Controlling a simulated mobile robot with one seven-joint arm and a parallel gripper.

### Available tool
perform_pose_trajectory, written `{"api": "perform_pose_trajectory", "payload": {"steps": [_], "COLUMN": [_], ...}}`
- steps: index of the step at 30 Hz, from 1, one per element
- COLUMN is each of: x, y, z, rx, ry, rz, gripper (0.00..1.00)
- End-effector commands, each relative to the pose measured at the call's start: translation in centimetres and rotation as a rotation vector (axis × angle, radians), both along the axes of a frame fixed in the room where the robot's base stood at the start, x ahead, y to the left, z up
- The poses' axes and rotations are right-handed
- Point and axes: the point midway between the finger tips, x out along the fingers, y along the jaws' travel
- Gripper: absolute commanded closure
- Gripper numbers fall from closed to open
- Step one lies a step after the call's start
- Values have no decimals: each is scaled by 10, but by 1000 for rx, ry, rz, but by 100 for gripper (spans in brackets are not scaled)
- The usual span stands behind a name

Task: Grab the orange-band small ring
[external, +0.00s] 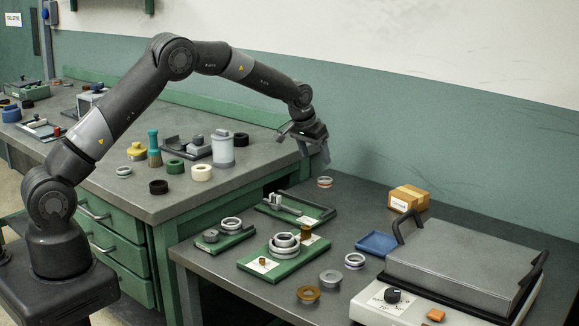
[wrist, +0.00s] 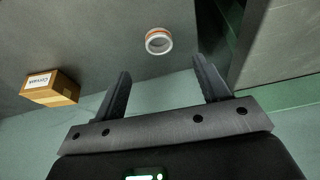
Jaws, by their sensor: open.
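The orange-band small ring (external: 324,182) lies flat on the lower grey table, near the wall and the step up to the higher bench. It is a pale ring with an orange band, and it also shows in the wrist view (wrist: 158,41), upper middle. My gripper (external: 317,154) is above and a little left of the ring in the external view. In the wrist view its two fingers (wrist: 158,85) are apart with nothing between them, and the ring appears beyond the fingertips, not touched.
A cardboard box (external: 408,198) stands right of the ring; it also shows in the wrist view (wrist: 50,89). The higher bench (external: 215,195) edge is close on the left. Green trays (external: 318,214) with rings and a grey-lidded machine (external: 465,262) stand nearer the front.

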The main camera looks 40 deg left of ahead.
Motion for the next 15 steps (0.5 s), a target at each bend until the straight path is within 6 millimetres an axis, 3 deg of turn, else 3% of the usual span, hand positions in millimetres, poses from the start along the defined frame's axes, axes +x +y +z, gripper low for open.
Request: {"api": "perform_pose_trajectory", "payload": {"steps": [6, 15], "x": [12, 22], "y": [-1, -3], "z": [-31, -54], "rx": [0, 0], "ry": [2, 3], "rz": [0, 0], "gripper": [32, 32]}}
